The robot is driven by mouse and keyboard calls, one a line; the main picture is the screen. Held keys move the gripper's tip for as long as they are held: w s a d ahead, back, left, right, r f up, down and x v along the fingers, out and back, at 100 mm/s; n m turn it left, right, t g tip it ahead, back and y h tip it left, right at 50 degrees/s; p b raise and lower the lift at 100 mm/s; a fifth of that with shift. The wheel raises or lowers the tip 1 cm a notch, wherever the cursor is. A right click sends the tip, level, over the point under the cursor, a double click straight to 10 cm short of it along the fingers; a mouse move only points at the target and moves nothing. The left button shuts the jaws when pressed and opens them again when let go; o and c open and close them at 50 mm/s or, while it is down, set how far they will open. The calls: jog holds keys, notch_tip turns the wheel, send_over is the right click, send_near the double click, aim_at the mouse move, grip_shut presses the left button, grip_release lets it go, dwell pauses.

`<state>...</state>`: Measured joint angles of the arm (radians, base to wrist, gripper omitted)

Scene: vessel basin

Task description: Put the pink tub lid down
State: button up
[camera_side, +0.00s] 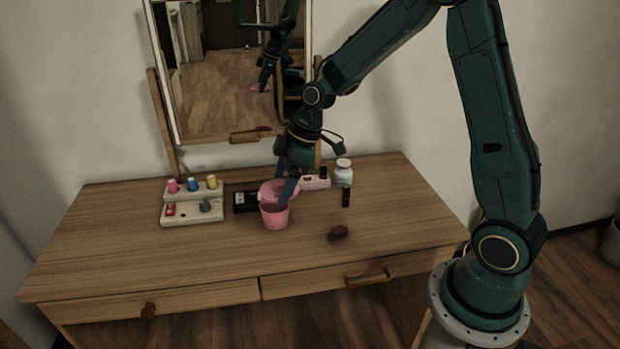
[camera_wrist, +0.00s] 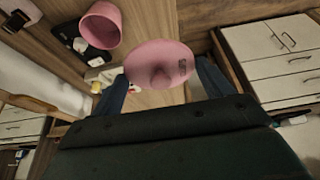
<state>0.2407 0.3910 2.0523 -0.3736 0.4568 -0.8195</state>
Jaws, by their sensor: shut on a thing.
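The pink tub lid (camera_side: 272,187) is held in my gripper (camera_side: 287,187), just above and behind the rim of the pink tub (camera_side: 274,217) in the side view. In the wrist view the round lid (camera_wrist: 150,58), with a central knob and a small dark label, sits between the two fingertips (camera_wrist: 160,82). The tub (camera_wrist: 103,26) shows apart from it at the upper left, its mouth uncovered. The tub stands on the wooden table. The fingers partly hide the lid's edge in the side view.
A white stand with pink, blue and yellow pieces (camera_side: 192,186) is at the left. A black box (camera_side: 244,201) is beside the tub. A white jar (camera_side: 343,173) and a black stick (camera_side: 346,197) stand right. A small brown object (camera_side: 338,233) lies in front. The left front tabletop is clear.

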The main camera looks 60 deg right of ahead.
send_over(282, 250)
jog(key=s, duration=0.1)
jog(key=f, duration=1)
jog(key=d+f, duration=0.1)
jog(key=f, duration=0.4)
jog(key=shift+s, duration=0.1)
jog(key=shift+f, duration=0.1)
jog(key=shift+f, duration=1.8)
jog(key=shift+f, duration=0.15)
jog(key=o, duration=1)
jog(key=shift+c, duration=0.2)
jog(key=v, duration=1.2)
